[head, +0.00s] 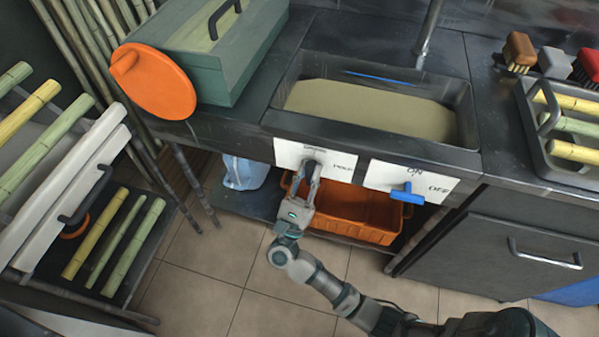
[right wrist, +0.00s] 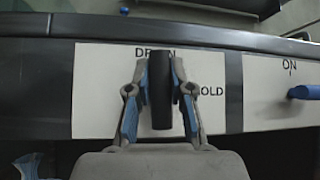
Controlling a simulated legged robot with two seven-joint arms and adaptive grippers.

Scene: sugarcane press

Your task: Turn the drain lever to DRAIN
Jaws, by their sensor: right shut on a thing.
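The drain lever (right wrist: 161,90) is a dark bar on a white plate (right wrist: 100,90) marked DRAIN at the top and HOLD on the right. In the right wrist view it stands upright, its upper end over the word DRAIN. My right gripper (right wrist: 160,80) is shut on it, one finger on each side. In the head view my right gripper (head: 314,175) reaches up to the plate (head: 287,152) on the sink front and hides most of the lever. The sink (head: 292,122) holds murky greenish liquid (head: 370,108). My left gripper is not in view.
A blue lever (head: 407,193) sits on the ON/OFF plate (head: 440,187) to the right. An orange crate (head: 350,216) stands below the sink. A green press box (head: 200,65) with an orange disc (head: 152,82) is at left. Brushes and a cane tray (head: 535,135) are at right.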

